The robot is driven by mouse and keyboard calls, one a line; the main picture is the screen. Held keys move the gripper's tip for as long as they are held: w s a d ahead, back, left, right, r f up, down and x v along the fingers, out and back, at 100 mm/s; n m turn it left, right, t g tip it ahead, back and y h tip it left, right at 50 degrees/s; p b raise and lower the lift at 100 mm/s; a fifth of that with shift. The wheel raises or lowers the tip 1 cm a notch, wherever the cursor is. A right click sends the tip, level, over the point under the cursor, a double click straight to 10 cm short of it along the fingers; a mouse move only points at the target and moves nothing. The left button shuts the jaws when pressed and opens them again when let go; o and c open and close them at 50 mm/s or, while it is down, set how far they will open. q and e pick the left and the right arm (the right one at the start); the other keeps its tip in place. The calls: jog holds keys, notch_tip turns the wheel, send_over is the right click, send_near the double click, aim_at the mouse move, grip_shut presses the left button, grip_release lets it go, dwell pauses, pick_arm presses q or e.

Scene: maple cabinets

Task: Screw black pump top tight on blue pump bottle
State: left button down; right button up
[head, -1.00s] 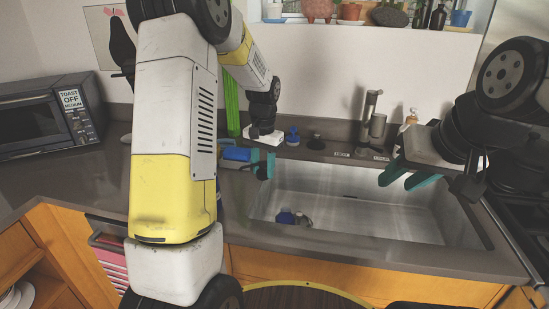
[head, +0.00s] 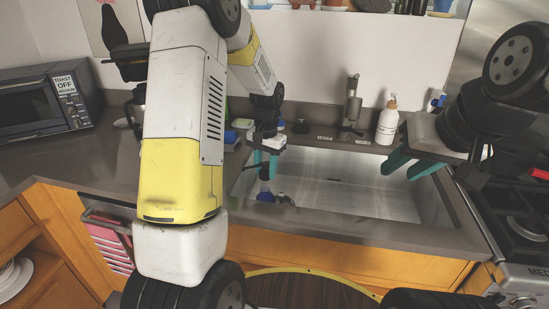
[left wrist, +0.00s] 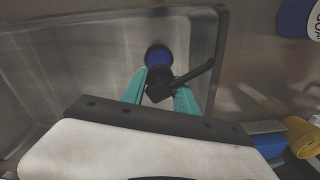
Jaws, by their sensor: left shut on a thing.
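My left gripper (head: 265,164) points down at the left end of the sink (head: 350,195). Its teal fingers are shut on the black pump top (left wrist: 160,85), whose spout sticks out to the right in the left wrist view. A blue round part, seemingly the blue pump bottle (left wrist: 158,56), shows just beyond the pump top. In the head view the blue bottle (head: 265,196) is in the sink, below the gripper. I cannot tell whether top and bottle touch. My right gripper (head: 411,167) is open and empty over the sink's right part.
A white pump bottle (head: 387,121) and a metal faucet (head: 352,105) stand behind the sink. A dark round item (head: 284,199) lies beside the blue bottle. A toaster oven (head: 40,103) is at the left, a stove (head: 515,215) at the right.

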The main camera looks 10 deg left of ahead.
pick_arm(q)
jog(key=shift+f, duration=2.45)
jog(key=shift+f, duration=0.1)
dwell(0.4)
jog(key=m, duration=0.4)
jog(key=shift+f, duration=0.1)
jog(key=shift+m, duration=1)
jog(key=m, duration=0.2)
jog(key=shift+s+a+m, duration=0.1)
jog(key=shift+m, duration=0.2)
jog(key=m, duration=0.3)
jog(key=shift+f, duration=0.1)
